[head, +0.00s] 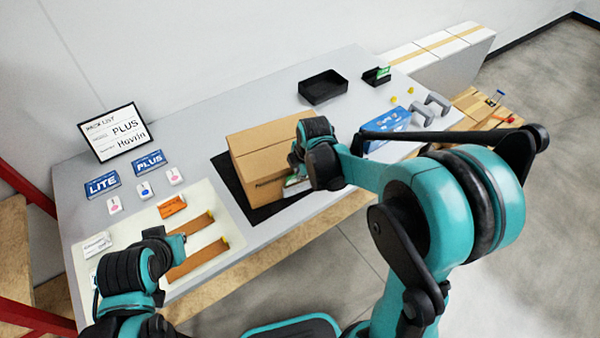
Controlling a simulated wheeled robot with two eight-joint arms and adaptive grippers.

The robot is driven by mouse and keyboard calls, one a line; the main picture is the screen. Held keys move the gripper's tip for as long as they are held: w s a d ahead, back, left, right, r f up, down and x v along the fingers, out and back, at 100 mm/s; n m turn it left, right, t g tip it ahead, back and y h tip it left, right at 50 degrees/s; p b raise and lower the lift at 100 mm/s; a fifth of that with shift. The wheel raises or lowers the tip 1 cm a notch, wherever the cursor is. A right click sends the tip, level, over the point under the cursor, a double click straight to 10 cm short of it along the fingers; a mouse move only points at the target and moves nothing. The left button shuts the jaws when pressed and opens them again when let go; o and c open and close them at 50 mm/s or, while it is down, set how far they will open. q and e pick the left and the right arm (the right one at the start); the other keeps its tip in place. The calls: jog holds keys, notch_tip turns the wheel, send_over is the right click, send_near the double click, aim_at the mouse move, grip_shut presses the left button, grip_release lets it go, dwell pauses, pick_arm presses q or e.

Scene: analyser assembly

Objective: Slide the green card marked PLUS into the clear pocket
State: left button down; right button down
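My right gripper (298,170) is in front of the near right face of the cardboard box (265,145), with its fingers pointing down. A small pale and green piece (296,183) shows just under its fingers against the box. I cannot tell whether this is the green PLUS card, the clear pocket or both, and no lettering is readable. The fingers are mostly hidden by the wrist. Another small green card (383,71) stands in a black holder (376,77) at the back right. My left gripper (178,243) is over the pale tray; its opening is unclear.
The box stands on a black mat (232,184). The pale tray (205,266) holds brown strips and an orange card (171,206). A pack list sign (115,131), blue LITE (103,186) and PLUS (149,162) cards, and a black bin (323,87) are also on the table.

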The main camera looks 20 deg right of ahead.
jog(key=shift+b+x, duration=0.8)
jog(key=shift+x, duration=0.25)
dwell(0.4)
jog(key=shift+s, duration=0.15)
jog(key=c, duration=1.6)
grip_release()
jog(key=shift+c, duration=0.2)
jog(key=shift+r, duration=0.1)
jog(key=p+v, duration=0.5)
jog(key=v, duration=0.1)
jog(key=shift+s+r, duration=0.2)
jog(key=shift+r, duration=0.2)
jog(key=shift+d, duration=0.1)
